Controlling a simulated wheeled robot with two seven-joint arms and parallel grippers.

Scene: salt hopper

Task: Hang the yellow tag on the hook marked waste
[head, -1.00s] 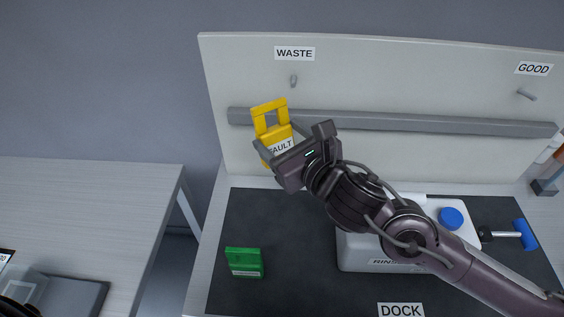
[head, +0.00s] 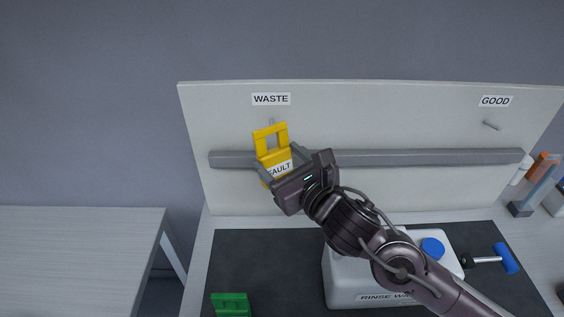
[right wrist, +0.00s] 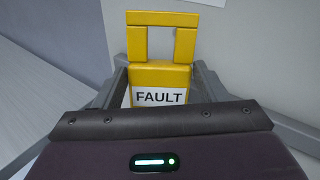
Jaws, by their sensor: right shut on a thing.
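The yellow tag (head: 273,157) is upright with its open loop on top and a white FAULT label. My right gripper (head: 278,171) is shut on its lower part; the tag also shows between the fingers in the right wrist view (right wrist: 160,75). The waste hook (head: 272,121) is a small grey peg below the WASTE label (head: 271,99) on the pale board. The top bar of the tag's loop appears just below the hook's visible end, and the tag may hide part of it. I cannot tell the gap in depth. My left gripper is out of view.
A grey rail (head: 400,158) crosses the board (head: 350,120) behind the tag. A second hook (head: 491,125) is under the GOOD label. Below are a green tag (head: 231,304), a white rinse container (head: 340,284) and a blue-headed tool (head: 506,258).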

